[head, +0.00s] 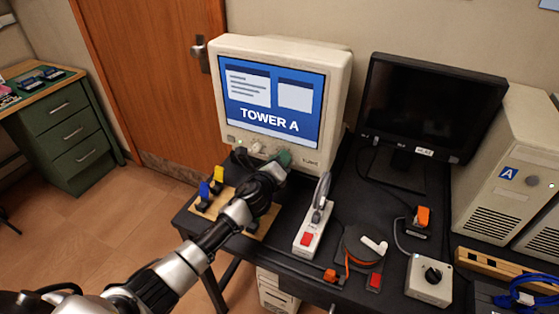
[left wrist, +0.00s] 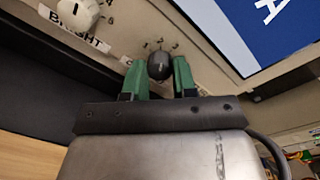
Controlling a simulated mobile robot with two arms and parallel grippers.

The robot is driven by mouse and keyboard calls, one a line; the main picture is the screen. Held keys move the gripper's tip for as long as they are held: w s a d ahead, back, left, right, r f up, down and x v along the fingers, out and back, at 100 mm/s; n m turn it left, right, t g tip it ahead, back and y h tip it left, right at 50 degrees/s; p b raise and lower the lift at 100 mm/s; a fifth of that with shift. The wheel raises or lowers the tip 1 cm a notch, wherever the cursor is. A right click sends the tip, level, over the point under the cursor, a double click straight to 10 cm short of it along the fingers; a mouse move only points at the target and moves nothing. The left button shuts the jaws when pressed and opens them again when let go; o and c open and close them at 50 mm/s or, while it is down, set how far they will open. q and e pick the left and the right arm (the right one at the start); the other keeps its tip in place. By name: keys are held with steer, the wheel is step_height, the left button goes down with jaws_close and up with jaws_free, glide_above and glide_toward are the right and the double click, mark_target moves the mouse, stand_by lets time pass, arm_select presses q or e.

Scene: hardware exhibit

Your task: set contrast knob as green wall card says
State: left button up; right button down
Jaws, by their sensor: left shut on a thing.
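A beige monitor (head: 334,100) stands on the black desk, its blue screen reading "TOWER A". My left gripper (head: 277,163) reaches its lower front panel. In the left wrist view, the green fingertips of my left gripper (left wrist: 160,72) are shut on a dark round knob (left wrist: 159,63), one on each side. Small numerals sit around this knob; its name label is hidden. A white knob (left wrist: 78,13) labelled "BRIGHT" sits to its left. I see no green wall card. My right gripper is not in view.
A power strip (head: 309,238) with a red switch lies right of my left arm. A switched-off black monitor (head: 430,100), an orange tape reel (head: 362,248) and a grey knob box (head: 429,280) are farther right. A wooden board (head: 228,198) with blue and yellow pieces lies left.

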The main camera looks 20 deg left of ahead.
arm_select(q)
steer(key=shift+n, duration=0.6)
steer(key=o, duration=0.9)
steer(key=s, duration=1.1)
steer(key=shift+a+r, duration=0.25)
steer(key=shift+a, duration=0.15)
steer(key=shift+w, duration=0.1)
